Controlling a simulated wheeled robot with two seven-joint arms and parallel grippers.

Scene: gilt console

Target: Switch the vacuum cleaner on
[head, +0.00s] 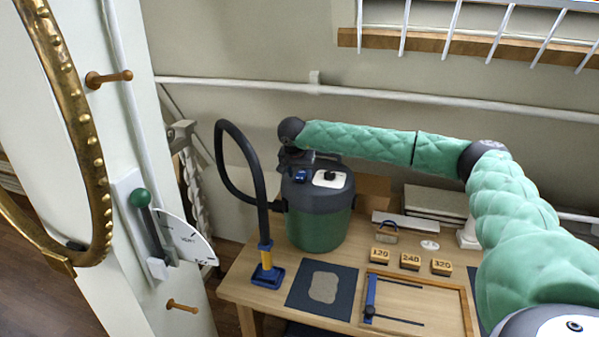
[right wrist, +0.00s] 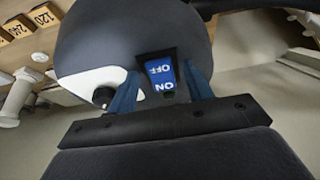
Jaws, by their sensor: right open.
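The vacuum cleaner (head: 320,222) stands upright on the wooden table, with a green lower tank and a dark grey lid. Its black hose (head: 230,165) arches to the left and comes down to a blue nozzle (head: 267,273). A blue rocker switch (right wrist: 161,76) marked OFF and ON sits in the lid. I cannot tell which side is pressed. My right gripper (right wrist: 160,72) is open, its two blue fingers on either side of the switch, close to the lid. My left gripper is out of view.
A white panel with a black knob (head: 330,176) is beside the switch. A brass wheel and a green-knobbed lever (head: 140,197) are at left.

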